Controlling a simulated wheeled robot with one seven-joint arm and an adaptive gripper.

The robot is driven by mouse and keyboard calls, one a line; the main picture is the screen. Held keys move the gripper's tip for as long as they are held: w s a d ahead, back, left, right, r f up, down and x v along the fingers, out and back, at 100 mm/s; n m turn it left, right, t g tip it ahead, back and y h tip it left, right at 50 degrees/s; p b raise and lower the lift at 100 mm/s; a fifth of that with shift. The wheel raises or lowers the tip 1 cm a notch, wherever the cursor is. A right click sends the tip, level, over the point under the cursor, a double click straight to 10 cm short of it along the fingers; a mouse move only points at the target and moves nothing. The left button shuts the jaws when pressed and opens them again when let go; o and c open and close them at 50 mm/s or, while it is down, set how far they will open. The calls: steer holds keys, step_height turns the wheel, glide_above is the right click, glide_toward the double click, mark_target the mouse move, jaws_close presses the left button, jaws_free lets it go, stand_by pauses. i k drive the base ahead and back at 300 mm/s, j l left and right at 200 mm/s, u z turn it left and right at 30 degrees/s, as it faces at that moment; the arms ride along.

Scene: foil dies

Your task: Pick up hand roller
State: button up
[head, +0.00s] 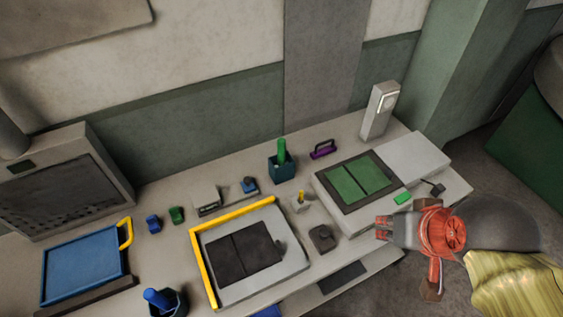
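The thing most like a hand roller is a small purple piece with a dark arched handle (323,149), lying at the back of the table in the head view. I cannot tell for sure that it is the roller. My gripper (380,228) is at the right front of the table, beside the raised plate with green panels (338,180). It points left and is well in front of the purple piece, apart from it. No object shows in the gripper, and its fingers are too small to tell their opening.
A blue holder with a green-handled tool (281,166) stands left of the purple piece. A grey upright device (380,110) stands at the back right. A yellow-edged frame (203,275), a blue tray (85,262) and a cup with a blue tool (166,302) occupy the left.

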mark_target(280, 142)
steer(key=k+j+u, duration=0.1)
steer(key=u, duration=0.25)
steer(key=j+u, duration=0.15)
steer(key=u, duration=0.2)
steer(key=k+j+u, duration=0.1)
steer(key=u, duration=0.25)
